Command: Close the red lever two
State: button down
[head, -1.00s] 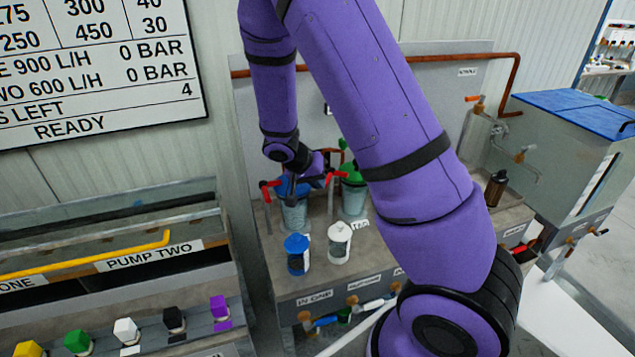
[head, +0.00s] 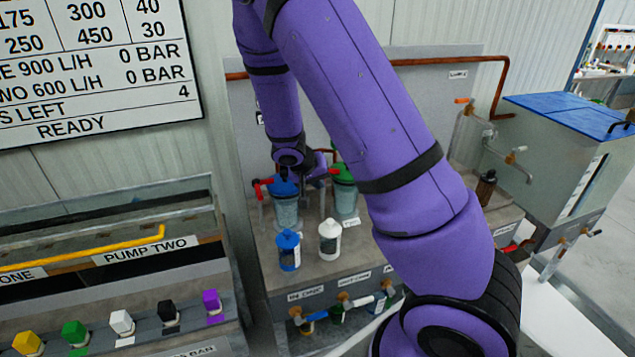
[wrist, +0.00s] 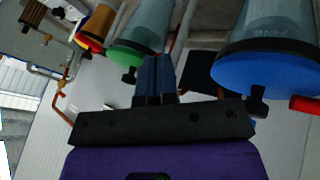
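A red lever (head: 262,187) stands left of a vessel with a blue lid (head: 285,187). A second red lever (head: 318,173) shows between that vessel and a green-lidded vessel (head: 344,174). Which one is lever two I cannot read. My gripper (head: 313,165) is just above the blue lid, close to the second lever. In the wrist view, the gripper's fingers (wrist: 155,75) lie side by side, shut, with nothing seen between them. They are between the green lid (wrist: 128,55) and the blue lid (wrist: 262,72). A red lever end (wrist: 305,103) shows at the right edge.
A blue-capped bottle (head: 288,250) and a white bottle (head: 330,240) stand in front of the vessels. A copper pipe (head: 420,60) runs along the back panel. A blue-lidded tank (head: 570,115) is at right. The coloured knobs (head: 120,322) are at lower left.

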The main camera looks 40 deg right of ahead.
jog(key=shift+s+d, duration=0.4)
jog(key=shift+d, duration=0.1)
jog(key=shift+s+d, duration=0.15)
dwell(0.4)
